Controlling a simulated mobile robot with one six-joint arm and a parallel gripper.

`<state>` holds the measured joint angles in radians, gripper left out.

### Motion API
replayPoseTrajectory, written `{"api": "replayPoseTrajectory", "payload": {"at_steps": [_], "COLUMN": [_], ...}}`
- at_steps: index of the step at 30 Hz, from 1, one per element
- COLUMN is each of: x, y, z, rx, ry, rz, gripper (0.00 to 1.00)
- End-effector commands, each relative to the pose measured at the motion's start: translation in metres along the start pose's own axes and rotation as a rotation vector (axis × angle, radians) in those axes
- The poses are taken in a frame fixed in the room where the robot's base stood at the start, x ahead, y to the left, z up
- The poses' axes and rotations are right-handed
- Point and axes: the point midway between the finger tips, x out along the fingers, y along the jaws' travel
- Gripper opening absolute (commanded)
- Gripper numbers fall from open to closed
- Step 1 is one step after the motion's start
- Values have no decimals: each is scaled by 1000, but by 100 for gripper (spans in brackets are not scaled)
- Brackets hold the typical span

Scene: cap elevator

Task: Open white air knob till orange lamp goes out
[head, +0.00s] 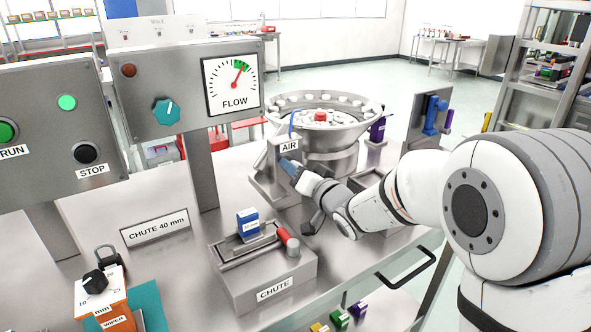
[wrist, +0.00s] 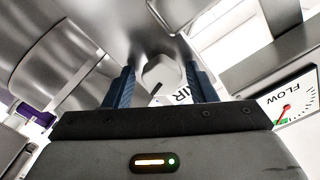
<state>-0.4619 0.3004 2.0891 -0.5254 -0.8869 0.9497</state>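The white air knob (wrist: 161,75) is faceted and shows in the wrist view, with a dark mark near its lower edge. My gripper (wrist: 160,88) is open, with one blue finger on each side of the knob and a visible gap on both sides. In the head view my gripper (head: 288,167) is at the post under the AIR label (head: 289,147), and the knob is hidden there. The lamp (head: 128,70) on the flow panel is dark reddish brown and looks unlit. The FLOW gauge (head: 232,84) needle points up and slightly right, at the green band.
The bowl feeder (head: 325,122) with white caps and a red one stands just behind the post. A teal knob (head: 166,111) is on the flow panel. The chute block (head: 262,270) with a blue box and red-ended rod is in front.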

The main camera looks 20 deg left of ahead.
Motion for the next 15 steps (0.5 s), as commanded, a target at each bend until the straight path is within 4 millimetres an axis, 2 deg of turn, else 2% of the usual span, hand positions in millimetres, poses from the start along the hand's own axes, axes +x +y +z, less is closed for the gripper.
{"api": "replayPoseTrajectory", "payload": {"at_steps": [9, 11, 15], "x": [-1, -6, -27], "y": [-1, -1, 0], "z": [-1, -1, -1], "rx": [-1, -2, -1], "ry": [2, 2, 3], "rz": [-2, -2, -1], "gripper": [56, 56, 56]}}
